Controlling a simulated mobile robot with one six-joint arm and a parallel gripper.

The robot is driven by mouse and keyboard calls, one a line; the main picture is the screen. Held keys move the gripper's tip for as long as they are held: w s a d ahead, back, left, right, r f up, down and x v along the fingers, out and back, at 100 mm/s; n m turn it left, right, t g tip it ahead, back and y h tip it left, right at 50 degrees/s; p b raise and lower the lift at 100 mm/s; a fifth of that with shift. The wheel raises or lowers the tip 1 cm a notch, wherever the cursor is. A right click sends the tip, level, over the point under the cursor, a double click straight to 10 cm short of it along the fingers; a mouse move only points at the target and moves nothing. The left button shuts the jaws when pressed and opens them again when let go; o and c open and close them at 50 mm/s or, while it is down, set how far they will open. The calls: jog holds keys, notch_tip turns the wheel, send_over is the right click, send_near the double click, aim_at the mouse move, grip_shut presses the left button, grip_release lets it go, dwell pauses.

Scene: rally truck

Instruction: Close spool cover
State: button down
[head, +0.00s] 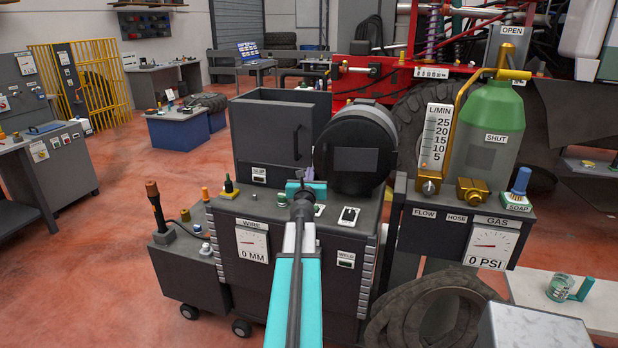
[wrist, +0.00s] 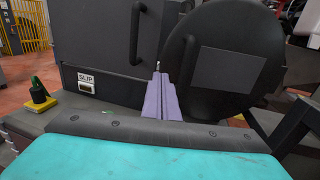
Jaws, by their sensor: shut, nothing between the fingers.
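A round black drum (head: 340,152) with a flat disc face stands at the back right of the dark welding machine (head: 290,235). I take this round face as the spool cover (wrist: 225,105); it has a plain panel and a curved handle (wrist: 187,62) on its left side. I cannot tell whether it stands ajar. My gripper (head: 306,172) is in front of the machine top, between a dark box and the drum. Its purple fingers (wrist: 161,97) are shut and empty, pointing at the gap left of the round cover. In the wrist view they appear just left of the cover handle, with no clear contact.
The dark box (head: 263,135) with its own upright handle (wrist: 135,35) stands left of the drum. A yellow-based knob (head: 229,188) and several switches sit on the machine top. A green gas bottle (head: 488,130) and gauge stand are at the right. Red floor is open at the left.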

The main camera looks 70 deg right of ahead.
jog(key=x, duration=0.9)
dwell(0.3)
jog(key=shift+d, duration=0.15)
